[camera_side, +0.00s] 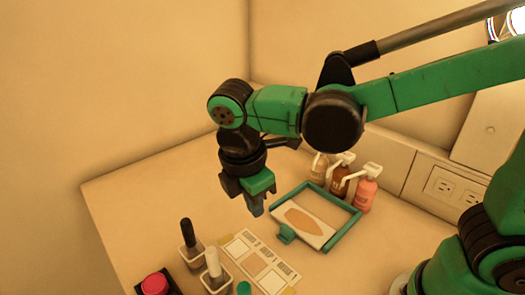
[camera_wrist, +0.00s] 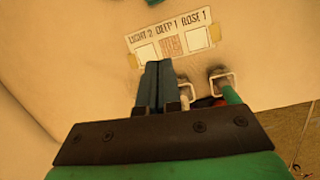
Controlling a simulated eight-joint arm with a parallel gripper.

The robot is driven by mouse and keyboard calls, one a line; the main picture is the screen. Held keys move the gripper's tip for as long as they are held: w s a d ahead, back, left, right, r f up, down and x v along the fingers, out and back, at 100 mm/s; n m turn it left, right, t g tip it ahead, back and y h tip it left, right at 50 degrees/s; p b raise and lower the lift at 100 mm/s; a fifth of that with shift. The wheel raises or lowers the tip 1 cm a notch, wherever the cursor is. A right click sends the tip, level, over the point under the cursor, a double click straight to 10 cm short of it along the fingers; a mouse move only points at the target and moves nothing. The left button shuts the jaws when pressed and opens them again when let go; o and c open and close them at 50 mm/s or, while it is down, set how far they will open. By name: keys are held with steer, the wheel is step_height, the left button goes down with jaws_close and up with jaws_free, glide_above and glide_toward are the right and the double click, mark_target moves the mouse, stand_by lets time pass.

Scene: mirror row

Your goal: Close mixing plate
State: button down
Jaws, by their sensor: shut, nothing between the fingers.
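The mixing plate (camera_side: 324,232) is a white slab with a tan oval smear, lying in a teal frame (camera_side: 345,232) on the table in the side view. It sits toward the frame's near-left side, where a teal handle (camera_side: 286,234) sticks out, and a gap shows behind it. My gripper (camera_side: 257,210) points down, above the table to the left of the plate and apart from it. Its fingers are together and empty, as the wrist view (camera_wrist: 152,68) shows. There, only a bit of teal (camera_wrist: 152,2) shows at the top edge.
A swatch card (camera_side: 262,262) reading "LIGHT 2 DEEP 1 ROSE 1" (camera_wrist: 168,38) lies in front. Several pump bottles (camera_side: 366,188) stand behind the frame, near the wall outlets (camera_side: 455,190).

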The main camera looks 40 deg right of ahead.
mark_target(306, 218)
steer(key=shift+n+h, duration=0.3)
steer(key=shift+n, duration=0.5)
steer(key=x, duration=0.6)
steer(key=a+x, duration=0.1)
steer(key=x, duration=0.3)
steer(key=shift+s+a+f, duration=0.1)
steer(key=shift+s, duration=0.1)
steer(key=shift+d+f, duration=0.1)
steer(key=shift+d, duration=1.9)
steer(key=d, duration=0.7)
steer(key=shift+d, duration=0.4)
